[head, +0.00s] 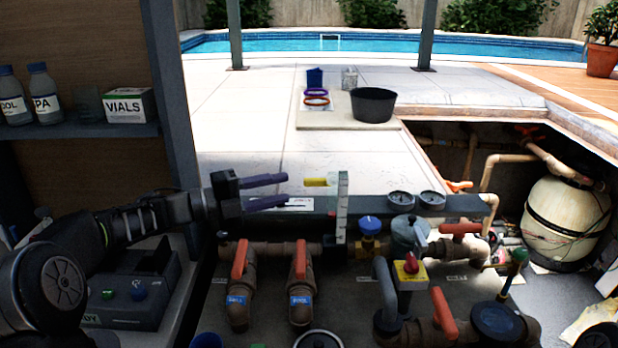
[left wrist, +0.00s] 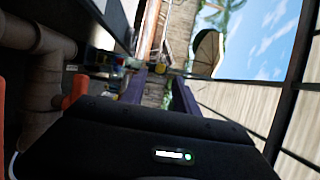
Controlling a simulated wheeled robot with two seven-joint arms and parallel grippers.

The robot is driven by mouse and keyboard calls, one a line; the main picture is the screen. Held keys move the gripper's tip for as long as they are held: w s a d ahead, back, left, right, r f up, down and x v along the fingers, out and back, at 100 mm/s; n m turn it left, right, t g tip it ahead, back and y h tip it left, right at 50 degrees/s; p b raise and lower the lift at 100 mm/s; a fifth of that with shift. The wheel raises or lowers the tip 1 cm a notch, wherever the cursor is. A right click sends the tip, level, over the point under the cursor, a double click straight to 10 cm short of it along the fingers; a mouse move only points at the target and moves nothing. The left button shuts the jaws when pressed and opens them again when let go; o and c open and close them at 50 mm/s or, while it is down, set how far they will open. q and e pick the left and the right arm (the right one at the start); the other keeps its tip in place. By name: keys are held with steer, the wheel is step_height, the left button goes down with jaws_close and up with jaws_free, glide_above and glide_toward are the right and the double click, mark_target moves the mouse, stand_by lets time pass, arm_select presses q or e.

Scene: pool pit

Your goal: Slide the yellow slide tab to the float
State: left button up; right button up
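The yellow slide tab (head: 316,182) sticks out to the left from an upright pale gauge strip (head: 342,200) behind the pipes. My left gripper (head: 287,187) points right towards the tab, its two purple fingers apart with nothing between them. The tab lies just beyond the fingertips, about level with the upper finger. In the left wrist view, the two fingers (left wrist: 160,90) also stand apart, and a small yellow patch (left wrist: 160,69), likely the tab, shows between and beyond them. I cannot make out the float. My right gripper is not in view.
Red-handled valves (head: 239,260) and a blue-knobbed valve (head: 369,225) stand below and near the gauge. Two round dials (head: 401,199) sit to its right. A shelf post (head: 170,110) rises at left. Open paving (head: 250,110) lies behind.

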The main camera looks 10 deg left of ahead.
mark_target(309, 179)
arm_select(q)
steer(key=shift+d, duration=0.1)
steer(key=p+x, duration=0.2)
steer(key=x, duration=0.4)
steer(key=shift+w+d+r, duration=0.15)
steer(key=shift+d, duration=0.05)
steer(key=shift+w+d, duration=0.4)
jaws_close()
stand_by(1.0)
